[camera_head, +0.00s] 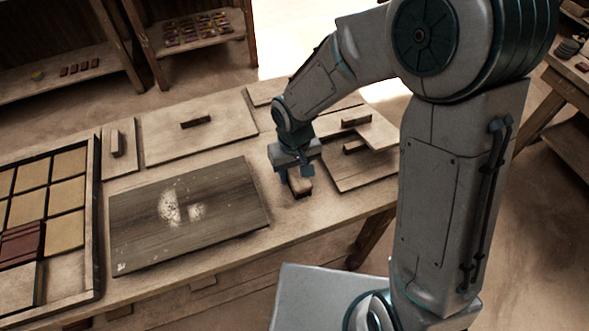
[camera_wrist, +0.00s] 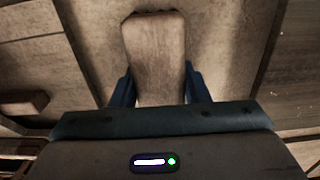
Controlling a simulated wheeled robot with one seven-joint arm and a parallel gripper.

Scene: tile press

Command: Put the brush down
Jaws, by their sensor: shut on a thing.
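The brush (camera_head: 301,184) is a small brown block in the head view, at the right of the dark board and low over the table or touching it; I cannot tell which. My gripper (camera_head: 294,176) points down and is shut on it. In the wrist view the brush (camera_wrist: 156,58) is a pale wooden block with rounded corners, and the two blue fingers of my gripper (camera_wrist: 158,88) stand at either side of it. The brush's underside is hidden.
A dark board (camera_head: 231,222) with pale powder lies left of my gripper. A tile tray (camera_head: 97,230) stands at the far left. Flat boards with wooden handles (camera_head: 196,121) lie behind. More boards (camera_head: 375,172) lie close on the right. A narrow strip of bare table surrounds the brush.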

